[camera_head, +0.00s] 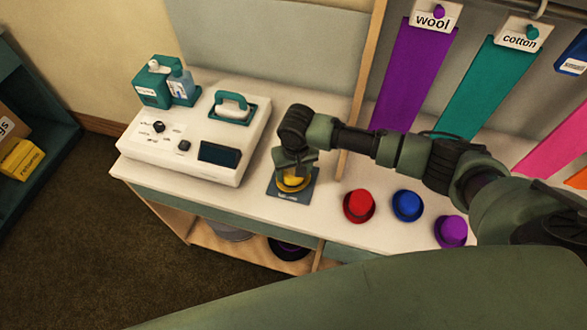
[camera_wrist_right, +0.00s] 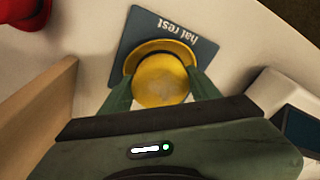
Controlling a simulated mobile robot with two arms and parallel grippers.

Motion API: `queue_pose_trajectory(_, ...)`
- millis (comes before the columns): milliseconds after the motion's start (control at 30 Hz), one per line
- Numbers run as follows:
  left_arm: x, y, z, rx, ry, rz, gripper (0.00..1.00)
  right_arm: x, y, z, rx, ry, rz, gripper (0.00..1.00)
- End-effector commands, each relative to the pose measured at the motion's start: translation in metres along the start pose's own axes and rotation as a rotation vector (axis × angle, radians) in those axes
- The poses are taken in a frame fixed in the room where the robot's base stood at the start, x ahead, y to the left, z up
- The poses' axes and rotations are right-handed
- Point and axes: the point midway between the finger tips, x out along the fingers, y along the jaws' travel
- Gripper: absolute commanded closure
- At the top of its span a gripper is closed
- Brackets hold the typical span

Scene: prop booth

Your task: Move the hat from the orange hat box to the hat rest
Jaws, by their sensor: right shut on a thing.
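The yellow hat (camera_head: 293,185) is at the dark grey-blue hat rest (camera_head: 311,186), a flat mat on the white counter. My right gripper (camera_head: 292,175) reaches down over it from above. In the right wrist view the gripper (camera_wrist_right: 161,88) has one finger on each side of the yellow hat (camera_wrist_right: 160,80) and is shut on it. The hat's brim lies over the mat (camera_wrist_right: 201,49), which reads "hat rest"; I cannot tell whether it touches. No orange hat box can be made out. My left gripper is not in view.
Red (camera_head: 359,207), blue (camera_head: 407,206) and purple (camera_head: 451,231) hats sit to the right. A wooden divider (camera_head: 362,85) rises behind the arm.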

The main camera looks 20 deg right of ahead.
Motion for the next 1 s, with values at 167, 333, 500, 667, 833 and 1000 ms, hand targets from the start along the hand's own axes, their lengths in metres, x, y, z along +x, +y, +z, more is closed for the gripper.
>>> queue_pose_trajectory(167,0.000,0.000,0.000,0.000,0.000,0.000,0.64,0.000,0.000,0.000,0.000,0.000,0.000,0.76)
queue_pose_trajectory(333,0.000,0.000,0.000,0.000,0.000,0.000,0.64,0.000,0.000,0.000,0.000,0.000,0.000,0.30)
queue_pose_trajectory(500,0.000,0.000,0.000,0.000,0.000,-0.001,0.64,0.000,0.000,0.000,0.001,0.001,0.000,0.13)
queue_pose_trajectory(667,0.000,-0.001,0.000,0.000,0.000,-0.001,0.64,0.000,0.000,0.000,0.001,0.000,0.000,0.13)
queue_pose_trajectory(833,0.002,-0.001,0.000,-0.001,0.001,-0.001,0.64,-0.009,0.000,-0.001,0.001,0.002,-0.001,0.13)
queue_pose_trajectory(1000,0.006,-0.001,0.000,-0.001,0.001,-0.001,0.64,-0.037,0.000,-0.001,0.001,0.004,-0.003,0.13)
